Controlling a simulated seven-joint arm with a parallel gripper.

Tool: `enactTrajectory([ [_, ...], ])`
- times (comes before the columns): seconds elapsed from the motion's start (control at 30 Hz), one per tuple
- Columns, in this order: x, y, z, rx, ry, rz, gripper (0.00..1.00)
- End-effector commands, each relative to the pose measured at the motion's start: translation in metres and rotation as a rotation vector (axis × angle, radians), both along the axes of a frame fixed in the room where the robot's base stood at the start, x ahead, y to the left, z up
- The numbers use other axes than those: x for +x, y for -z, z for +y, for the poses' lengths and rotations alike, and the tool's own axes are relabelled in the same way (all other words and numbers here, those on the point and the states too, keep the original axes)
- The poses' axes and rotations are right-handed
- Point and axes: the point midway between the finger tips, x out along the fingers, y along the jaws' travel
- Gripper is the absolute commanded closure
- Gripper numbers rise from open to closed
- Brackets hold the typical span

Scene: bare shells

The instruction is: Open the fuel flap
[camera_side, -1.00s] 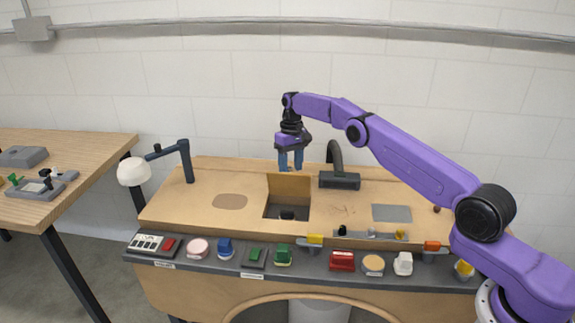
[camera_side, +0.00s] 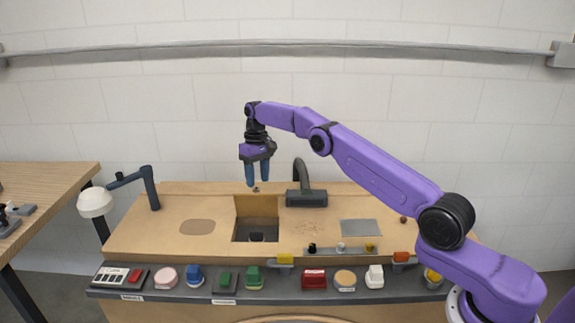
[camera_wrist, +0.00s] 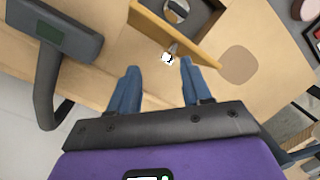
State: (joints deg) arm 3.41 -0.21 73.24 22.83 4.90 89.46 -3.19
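The fuel flap (camera_side: 257,206) is a tan wooden panel standing upright at the back edge of a square opening. It also shows in the wrist view (camera_wrist: 165,30), with a small metal and white knob (camera_wrist: 168,56) near its top edge. Inside the dark recess (camera_side: 243,232) sits a round dark filler piece (camera_side: 256,237). My gripper (camera_side: 257,184) is open and points down just above and behind the flap's top edge. In the wrist view its blue fingers (camera_wrist: 160,68) are spread apart with nothing between their tips; the knob lies just beyond them.
A dark faucet-like post with a block (camera_side: 306,199) stands close right of my gripper. Switches and knobs line the front ledge (camera_side: 228,291). The wooden top at the left is mostly clear.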

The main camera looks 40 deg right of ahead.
Motion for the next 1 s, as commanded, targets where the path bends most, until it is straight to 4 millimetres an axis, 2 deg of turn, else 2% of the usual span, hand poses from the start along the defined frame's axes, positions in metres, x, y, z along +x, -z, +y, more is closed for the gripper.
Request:
enactTrajectory([
  [0.47, -0.018, -0.021, 0.002, 0.001, -0.002, -0.003, 0.52],
  [0.87, -0.049, -0.057, 0.003, 0.001, -0.002, -0.003, 0.52],
  [1.0, -0.061, -0.061, 0.003, 0.001, -0.002, -0.002, 0.52],
])
